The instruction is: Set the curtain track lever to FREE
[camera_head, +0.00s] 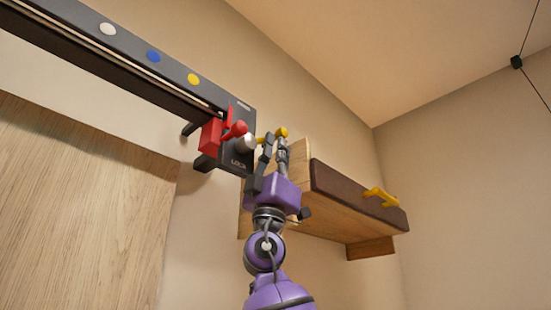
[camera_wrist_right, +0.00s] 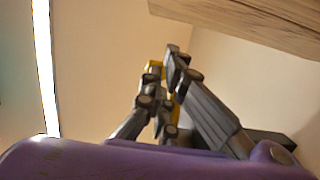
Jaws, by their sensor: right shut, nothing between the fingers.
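The dark curtain track (camera_head: 120,55) slopes down from the upper left to a dark end plate (camera_head: 236,162). The plate reads LOCK near its lower end; a small label near its top is too small to read. A red block (camera_head: 210,136) sits at the track's end, with a red ball-ended handle (camera_head: 237,129) beside it. A pale round knob (camera_head: 246,142) is just right of the ball. My right gripper (camera_head: 273,138) is shut and empty, pointing up just right of the knob; I cannot tell whether it touches it. It also shows in the wrist view (camera_wrist_right: 172,60). My left gripper is out of view.
A yellow piece (camera_head: 281,132) shows behind my right fingertips. A wooden wall shelf with a dark front strip (camera_head: 340,185) and yellow hook (camera_head: 380,196) is close on the right. A wooden panel (camera_head: 80,200) fills the lower left. White, blue and yellow dots mark the track.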

